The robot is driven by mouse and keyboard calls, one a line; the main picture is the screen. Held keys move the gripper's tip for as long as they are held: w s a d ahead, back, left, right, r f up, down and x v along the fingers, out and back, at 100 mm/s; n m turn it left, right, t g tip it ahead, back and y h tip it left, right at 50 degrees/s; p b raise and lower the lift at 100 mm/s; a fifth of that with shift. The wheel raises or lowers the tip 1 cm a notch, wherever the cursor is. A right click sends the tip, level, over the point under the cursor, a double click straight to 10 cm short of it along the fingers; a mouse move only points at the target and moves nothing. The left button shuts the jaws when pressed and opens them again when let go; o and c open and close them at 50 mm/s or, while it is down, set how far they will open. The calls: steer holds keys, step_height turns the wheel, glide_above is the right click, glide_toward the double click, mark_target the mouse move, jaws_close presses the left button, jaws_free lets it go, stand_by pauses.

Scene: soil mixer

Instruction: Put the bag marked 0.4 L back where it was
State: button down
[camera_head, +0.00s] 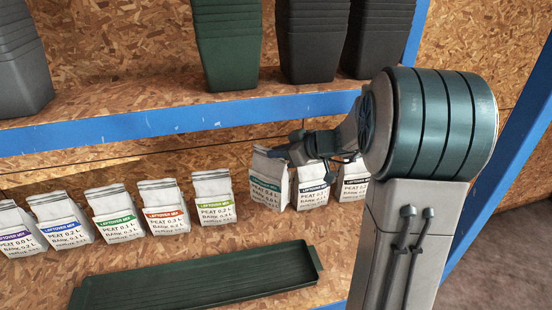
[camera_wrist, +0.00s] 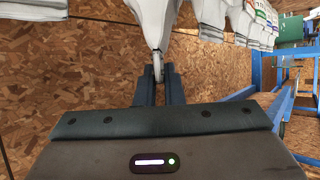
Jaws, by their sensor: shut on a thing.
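My gripper (camera_head: 283,153) is shut on the top of a white paper bag (camera_head: 266,187) with a teal label band; its print seems to read peat 0.4 L. The bag is roughly upright in the row on the lower shelf, just left of a blue-labelled bag (camera_head: 313,189). I cannot tell whether its base touches the shelf. In the wrist view my gripper (camera_wrist: 158,74) pinches the narrow folded top of this white bag (camera_wrist: 150,22). The bag's label is hidden there.
Left of the held bag, past a small gap, stands a bag with a yellow-green label (camera_head: 214,205), then several more bags. Another bag (camera_head: 354,180) stands at the right. A dark green tray (camera_head: 200,283) lies in front. Stacked pots (camera_head: 228,45) stand above the blue shelf edge (camera_head: 180,122).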

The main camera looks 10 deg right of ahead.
mark_target(270, 177)
steer(key=shift+w+f+p, duration=0.25)
steer(key=shift+w+f, duration=0.15)
steer(key=shift+w, duration=0.25)
steer(key=shift+w+f+p, duration=0.2)
steer(key=shift+w+f, duration=0.2)
steer(key=shift+w, duration=0.25)
step_height(270, 177, down, 4)
steer(key=shift+r+p, duration=0.2)
steer(key=shift+p, duration=0.7)
steer(key=shift+f, duration=0.15)
steer(key=shift+f+b, duration=0.2)
steer(key=shift+b, duration=0.2)
steer(key=c, duration=1.5)
jaws_free()
steer(key=shift+c, duration=0.2)
steer(key=shift+r, duration=0.15)
